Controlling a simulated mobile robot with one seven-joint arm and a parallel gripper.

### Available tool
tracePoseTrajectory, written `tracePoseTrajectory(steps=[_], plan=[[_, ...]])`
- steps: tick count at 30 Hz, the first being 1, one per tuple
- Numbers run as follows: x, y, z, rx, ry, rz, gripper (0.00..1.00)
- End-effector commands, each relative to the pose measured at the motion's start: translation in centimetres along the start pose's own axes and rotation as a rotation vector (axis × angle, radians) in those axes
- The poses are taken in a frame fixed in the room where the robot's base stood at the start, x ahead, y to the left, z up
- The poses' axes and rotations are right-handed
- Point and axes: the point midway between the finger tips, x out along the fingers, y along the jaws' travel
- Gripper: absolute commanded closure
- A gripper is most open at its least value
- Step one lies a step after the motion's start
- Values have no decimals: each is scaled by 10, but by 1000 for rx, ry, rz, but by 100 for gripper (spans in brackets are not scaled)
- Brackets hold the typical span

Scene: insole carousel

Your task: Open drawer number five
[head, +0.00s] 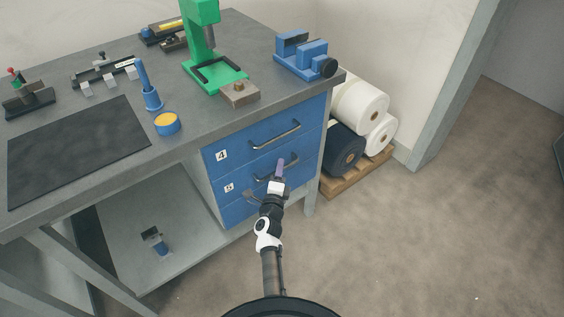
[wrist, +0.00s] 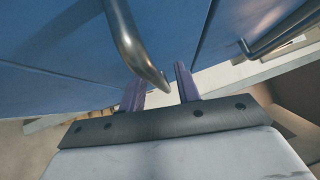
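The blue drawer unit under the bench has a top drawer (head: 262,135) labelled 4. The drawer below it (head: 250,175) has a small label that I cannot read surely as 5. Its bar handle (head: 290,160) is partly behind my gripper (head: 281,168). Both drawers look shut. In the wrist view my gripper (wrist: 160,90) has its two purple fingers apart. A curved metal handle (wrist: 133,45) comes down from above, its lower bend between or just beyond the fingertips. I cannot tell if it touches them.
A lower blue drawer (head: 237,214) lies beneath. The bench top (head: 185,165) carries a green press (head: 205,45), a blue vice (head: 303,55) and small tools. Rolls (head: 360,105) on a pallet (head: 350,180) stand right of the drawers. The floor (head: 430,220) at the right is clear.

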Motion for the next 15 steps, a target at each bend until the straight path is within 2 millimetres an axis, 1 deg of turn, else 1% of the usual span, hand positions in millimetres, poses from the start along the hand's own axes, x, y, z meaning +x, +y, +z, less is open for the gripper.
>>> tracePoseTrajectory(steps=[8,9,15], plan=[[0,0,0,0,0,0,67],[0,0,0,0,0,0,69],[0,0,0,0,0,0,95]])
